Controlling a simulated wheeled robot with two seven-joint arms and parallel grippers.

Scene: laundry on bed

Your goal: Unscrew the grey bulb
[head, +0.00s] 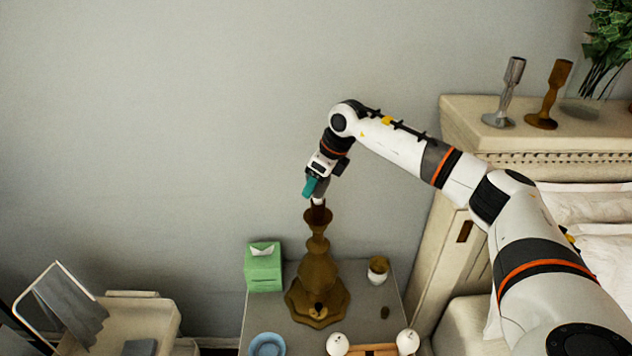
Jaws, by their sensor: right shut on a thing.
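A brown lamp base (318,262) stands upright on the grey nightstand. My left gripper is not in view.
On the nightstand (345,300) are a green tissue box (263,272), a blue bowl (267,345), a small potted item (378,269) and two white round objects (338,344) beside a wooden piece. Two candlesticks (511,85) stand on the headboard at right.

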